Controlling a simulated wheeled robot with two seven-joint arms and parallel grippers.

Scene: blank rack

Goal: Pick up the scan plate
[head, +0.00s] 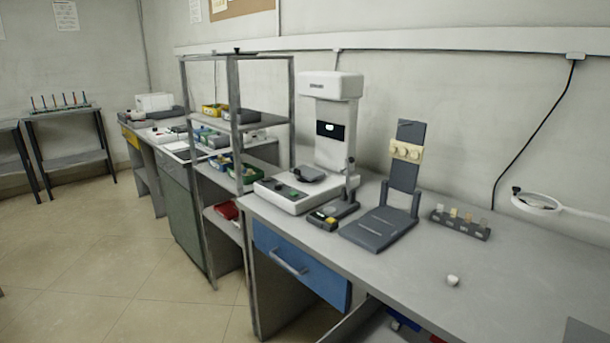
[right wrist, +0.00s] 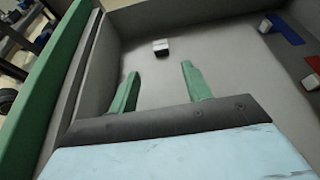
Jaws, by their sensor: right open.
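No piece is clearly marked as the scan plate. A beige plate with round shapes (head: 406,151) sits on the upright dark stand (head: 380,228). A small dark round piece (head: 309,174) sits on the base of the white scanner-like machine (head: 333,85). I cannot tell which, if either, is the scan plate. My right gripper (right wrist: 157,86) shows only in the right wrist view; its green fingers are apart with nothing between them. A small white-and-dark block (right wrist: 161,48) lies beyond the fingertips on a grey walled surface. My left gripper is not in view.
A dark rack of small blanks (head: 460,222) and a small white piece (head: 453,281) are on the grey bench. A blue drawer front (head: 298,264) is below. A blue strip (right wrist: 284,30) and a red strip (right wrist: 313,64) lie at right in the wrist view.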

